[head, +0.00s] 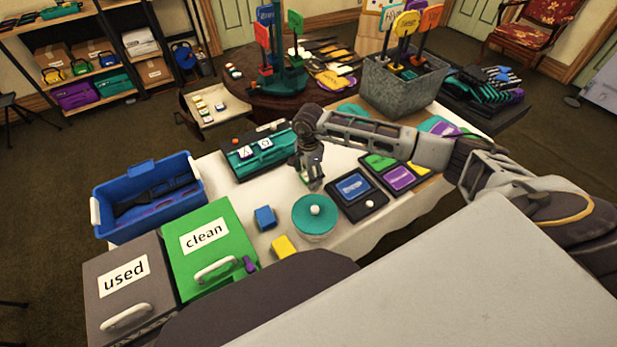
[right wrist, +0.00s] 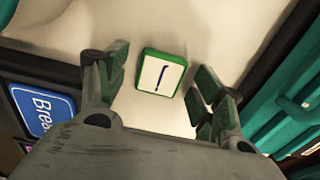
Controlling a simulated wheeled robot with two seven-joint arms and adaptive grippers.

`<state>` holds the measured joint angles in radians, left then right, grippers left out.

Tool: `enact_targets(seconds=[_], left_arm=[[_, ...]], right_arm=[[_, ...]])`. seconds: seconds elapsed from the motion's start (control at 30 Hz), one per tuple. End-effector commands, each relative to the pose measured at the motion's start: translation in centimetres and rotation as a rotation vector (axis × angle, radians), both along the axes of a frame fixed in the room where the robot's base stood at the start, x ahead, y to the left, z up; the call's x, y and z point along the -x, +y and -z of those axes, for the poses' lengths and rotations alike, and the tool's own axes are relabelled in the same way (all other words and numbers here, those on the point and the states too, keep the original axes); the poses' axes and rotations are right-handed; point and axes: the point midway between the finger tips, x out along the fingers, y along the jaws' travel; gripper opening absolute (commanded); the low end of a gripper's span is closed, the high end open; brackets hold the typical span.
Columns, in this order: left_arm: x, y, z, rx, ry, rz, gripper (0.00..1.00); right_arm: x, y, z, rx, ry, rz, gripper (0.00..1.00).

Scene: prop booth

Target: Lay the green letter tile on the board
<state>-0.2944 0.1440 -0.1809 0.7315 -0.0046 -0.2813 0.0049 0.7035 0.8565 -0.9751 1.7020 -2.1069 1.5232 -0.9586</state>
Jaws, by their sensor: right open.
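The green letter tile (right wrist: 159,73) has a white face with a dark letter stroke. In the right wrist view it lies on the cream tabletop, between and just beyond my spread fingers. My right gripper (head: 312,184) is open and empty, pointing down over the table; it also shows in the right wrist view (right wrist: 165,88). In the head view it mostly hides the tile. The teal board (head: 278,158), with dark edges and white letter tiles on it, lies left of my right gripper. A teal ribbed part of it shows in the right wrist view (right wrist: 295,115). My left gripper is not in view.
A dark tray with a blue card (head: 354,186) and a teal round lid (head: 315,222) sit close to my right gripper. A blue block (head: 265,217) and yellow block (head: 284,246) lie nearer. A blue crate (head: 190,197) stands left. A metal bin (head: 395,88) stands behind my right arm.

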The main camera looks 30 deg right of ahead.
Motion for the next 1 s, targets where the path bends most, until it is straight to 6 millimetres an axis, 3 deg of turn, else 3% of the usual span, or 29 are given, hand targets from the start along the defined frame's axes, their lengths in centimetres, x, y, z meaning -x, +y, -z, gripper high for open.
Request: enact_targets(seconds=[0.17, 0.5, 1.0], left_arm=[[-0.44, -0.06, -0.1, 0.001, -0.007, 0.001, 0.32], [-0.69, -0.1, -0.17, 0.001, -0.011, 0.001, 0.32], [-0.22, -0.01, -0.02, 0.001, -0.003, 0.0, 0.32]], right_arm=[[0.0, 0.0, -0.02, 0.0, 0.0, 0.0, 0.68], [0.0, 0.0, -0.03, 0.0, 0.0, 0.0, 0.26], [-0.06, 0.03, -0.99, -0.001, -0.002, -0.001, 0.23]])
